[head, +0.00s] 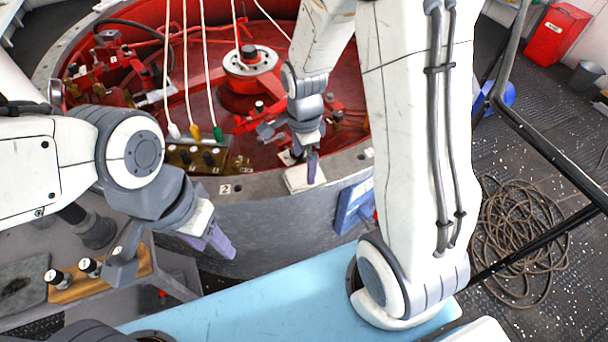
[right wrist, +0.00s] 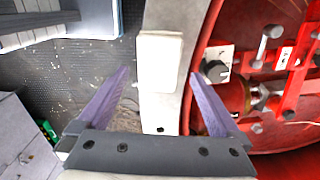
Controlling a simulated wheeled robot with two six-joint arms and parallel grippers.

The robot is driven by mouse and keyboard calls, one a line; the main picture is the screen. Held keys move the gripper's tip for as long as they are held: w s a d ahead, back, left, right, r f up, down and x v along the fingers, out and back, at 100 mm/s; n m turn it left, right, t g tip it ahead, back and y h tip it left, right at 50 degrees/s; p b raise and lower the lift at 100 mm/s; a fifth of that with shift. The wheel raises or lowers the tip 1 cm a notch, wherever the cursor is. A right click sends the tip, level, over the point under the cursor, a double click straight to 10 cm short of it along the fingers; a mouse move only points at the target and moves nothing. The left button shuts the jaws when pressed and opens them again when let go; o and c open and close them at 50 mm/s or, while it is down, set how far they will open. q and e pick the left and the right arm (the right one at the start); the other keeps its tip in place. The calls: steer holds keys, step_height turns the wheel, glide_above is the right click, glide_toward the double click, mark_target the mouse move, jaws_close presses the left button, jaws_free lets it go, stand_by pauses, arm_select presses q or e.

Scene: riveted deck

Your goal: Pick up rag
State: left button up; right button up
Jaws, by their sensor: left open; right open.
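The rag (head: 305,180) is a small cream-white folded cloth lying flat on the grey rim of the large red round well. It also shows in the right wrist view (right wrist: 160,60), ahead of the fingers and centred between them. My right gripper (head: 311,166) is open and empty, pointing down over the rag in the head view. In the right wrist view its two purple fingers (right wrist: 159,77) stand wide apart on either side of the rim strip. My left gripper (head: 207,236) is open and empty, well left of the rag, in front of the well's outer wall.
The rim (head: 255,185) carries a numbered tag. Inside the well are red machinery and hanging cords with coloured ends (head: 195,132). A blue box (head: 353,207) is on the outer wall. A wooden block with knobs (head: 100,275) is at lower left. Coiled rope (head: 520,235) lies right.

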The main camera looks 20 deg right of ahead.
mark_target(305, 173)
step_height(305, 173, down, 4)
steer(key=shift+d+f, duration=0.1)
steer(key=c, duration=1.2)
steer(key=shift+c, duration=0.2)
steer(key=shift+r, duration=0.5)
steer(key=r, duration=0.3)
steer(key=shift+s+d+r, duration=0.25)
steer(key=shift+r, duration=0.15)
steer(key=s+d+r, duration=0.6)
steer(key=s+d, duration=0.1)
steer(key=s, duration=0.1)
steer(key=shift+s+r, duration=0.2)
steer(key=shift+s, duration=0.1)
